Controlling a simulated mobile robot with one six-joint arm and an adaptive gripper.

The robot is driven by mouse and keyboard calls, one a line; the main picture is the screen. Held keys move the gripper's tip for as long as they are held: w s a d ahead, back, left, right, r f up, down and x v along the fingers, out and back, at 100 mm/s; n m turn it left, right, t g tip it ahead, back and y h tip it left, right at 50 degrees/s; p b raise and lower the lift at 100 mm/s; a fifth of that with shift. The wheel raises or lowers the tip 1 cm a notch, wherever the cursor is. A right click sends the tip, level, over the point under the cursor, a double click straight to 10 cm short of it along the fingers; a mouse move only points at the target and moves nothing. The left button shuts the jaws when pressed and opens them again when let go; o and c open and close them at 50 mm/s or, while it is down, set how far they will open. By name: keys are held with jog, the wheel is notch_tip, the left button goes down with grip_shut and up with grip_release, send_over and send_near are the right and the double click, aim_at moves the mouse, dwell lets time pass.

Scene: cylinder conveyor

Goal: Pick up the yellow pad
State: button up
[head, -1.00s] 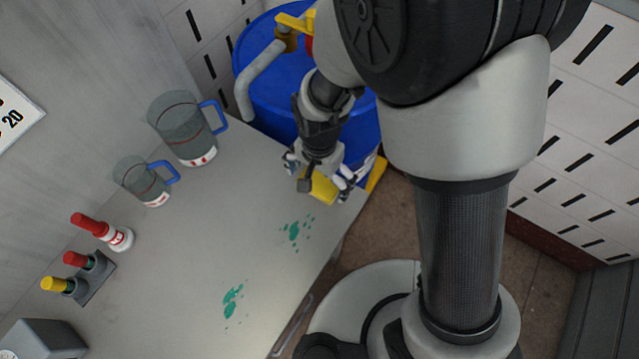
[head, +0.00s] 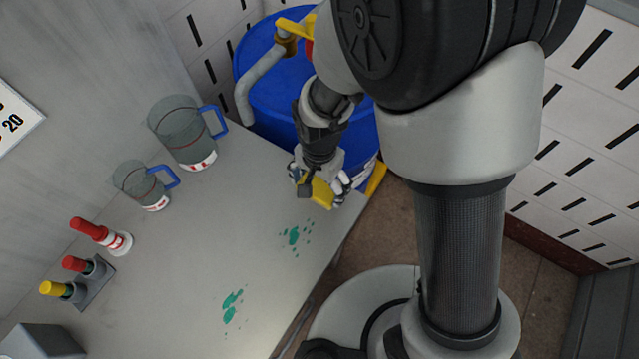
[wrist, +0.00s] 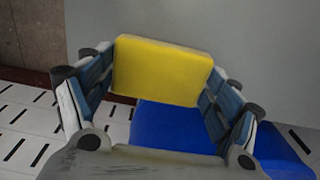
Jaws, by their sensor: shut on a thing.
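The yellow pad (head: 318,192) is between the fingers of my gripper (head: 321,186) near the far right corner of the table. In the wrist view the yellow pad (wrist: 162,70) fills the space between the two fingers of my gripper (wrist: 160,85). The fingers press on its left and right sides. The pad looks tilted in the head view. Whether it touches the tabletop is hard to tell.
The grey table (head: 190,265) bears two green splashes (head: 294,236). Two clear jugs with blue handles (head: 183,135) stand at the back left. Red-capped and yellow-capped bottles (head: 97,232) stand at the left. A blue barrel (head: 265,85) is behind the table corner.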

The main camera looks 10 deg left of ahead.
aim_at(319, 186)
notch_tip(319, 186, up, 20)
jog(key=p, duration=0.6)
jog(key=shift+p, duration=0.4)
